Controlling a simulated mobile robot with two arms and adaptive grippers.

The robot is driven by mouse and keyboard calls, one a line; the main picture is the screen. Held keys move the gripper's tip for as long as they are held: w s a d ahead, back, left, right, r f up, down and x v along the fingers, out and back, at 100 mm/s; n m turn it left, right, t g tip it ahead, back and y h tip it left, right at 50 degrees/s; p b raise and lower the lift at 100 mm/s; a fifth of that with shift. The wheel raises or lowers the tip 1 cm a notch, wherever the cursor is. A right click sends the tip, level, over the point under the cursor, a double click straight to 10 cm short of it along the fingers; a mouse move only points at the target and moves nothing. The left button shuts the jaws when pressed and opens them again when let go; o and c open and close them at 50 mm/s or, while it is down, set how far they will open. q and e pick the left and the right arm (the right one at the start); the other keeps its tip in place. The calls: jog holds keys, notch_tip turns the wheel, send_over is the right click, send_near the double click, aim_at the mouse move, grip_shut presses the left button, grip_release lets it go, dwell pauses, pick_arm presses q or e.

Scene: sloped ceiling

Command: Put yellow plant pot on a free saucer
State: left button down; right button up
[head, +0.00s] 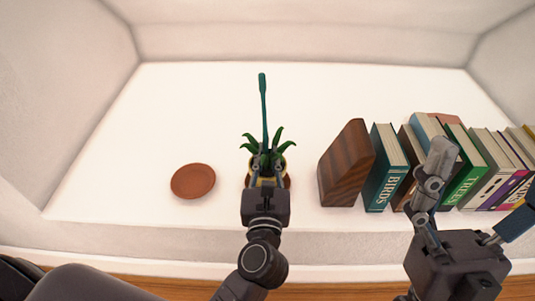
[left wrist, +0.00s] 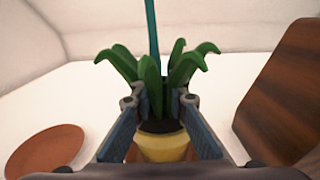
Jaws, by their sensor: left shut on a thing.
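The yellow plant pot (left wrist: 165,147) holds dark soil and a green leafy plant (head: 264,152). A tall teal stalk (head: 263,105) rises from the plant. My left gripper (head: 266,178) is shut on the pot, with one finger on each side. A terracotta rim shows around the pot's base, apparently a saucer (head: 288,183); whether the pot touches it is hidden. Another terracotta saucer (head: 193,181) lies empty to the left; it also shows in the left wrist view (left wrist: 46,152). My right gripper (head: 433,178) is in front of the books, its finger gap unclear.
A dark striped wooden block (head: 345,165) stands right of the pot, beside a row of upright books (head: 386,168). Part of a terracotta object (head: 446,118) shows behind the books. The white surface is clear behind the pot and around the left saucer.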

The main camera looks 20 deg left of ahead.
pick_arm(q)
jog(key=shift+r, duration=0.1)
jog(key=c, duration=2.3)
grip_release()
jog(key=shift+f, duration=0.25)
jog(key=o, duration=0.4)
jog(key=shift+r, duration=0.15)
